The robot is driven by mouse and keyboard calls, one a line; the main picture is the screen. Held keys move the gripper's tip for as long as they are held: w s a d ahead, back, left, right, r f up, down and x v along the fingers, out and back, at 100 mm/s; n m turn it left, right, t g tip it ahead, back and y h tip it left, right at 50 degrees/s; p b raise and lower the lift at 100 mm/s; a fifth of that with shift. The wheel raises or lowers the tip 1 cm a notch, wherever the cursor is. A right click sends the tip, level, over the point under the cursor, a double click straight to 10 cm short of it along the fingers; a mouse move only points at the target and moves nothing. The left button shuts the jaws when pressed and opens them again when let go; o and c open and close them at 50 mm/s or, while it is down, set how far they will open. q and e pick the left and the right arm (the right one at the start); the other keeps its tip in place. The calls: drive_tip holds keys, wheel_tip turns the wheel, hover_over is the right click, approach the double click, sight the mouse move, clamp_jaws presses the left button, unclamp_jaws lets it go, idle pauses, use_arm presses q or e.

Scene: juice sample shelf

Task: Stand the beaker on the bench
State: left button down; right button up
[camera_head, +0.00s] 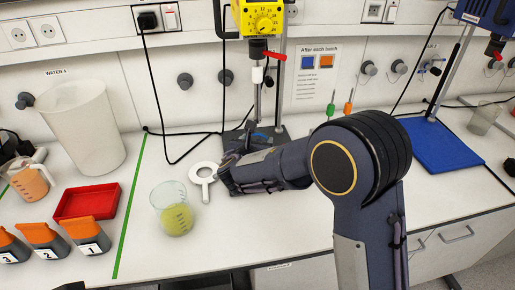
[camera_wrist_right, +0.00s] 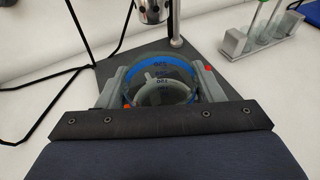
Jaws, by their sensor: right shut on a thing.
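My right gripper (camera_wrist_right: 160,82) is shut around a clear glass beaker (camera_wrist_right: 162,66) with dark volume marks and a blue band in the wrist view. One finger is on each side of it. The beaker is at the dark base plate of the mixer stand (camera_wrist_right: 104,72); I cannot tell whether it touches the plate. In the head view my right gripper (camera_head: 236,163) reaches in front of the stand, and its wrist hides most of the beaker. A second beaker (camera_head: 172,205) with yellow-green liquid stands on the white bench (camera_head: 215,240). My left gripper is out of view.
A white ring with a handle (camera_head: 203,172) lies beside the second beaker. A red tray (camera_head: 88,202), numbered orange-topped containers (camera_head: 88,233) and a large pale vessel (camera_head: 82,128) stand left of the green line (camera_head: 130,205). A blue plate (camera_head: 438,143) is at right.

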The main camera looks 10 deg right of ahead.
drive_tip(key=s+a+r+b, duration=0.1)
drive_tip(key=s+a+r, duration=0.6)
drive_tip(key=s, duration=0.4)
drive_tip(key=shift+a+r, duration=0.15)
drive_tip(key=shift+r, duration=0.75)
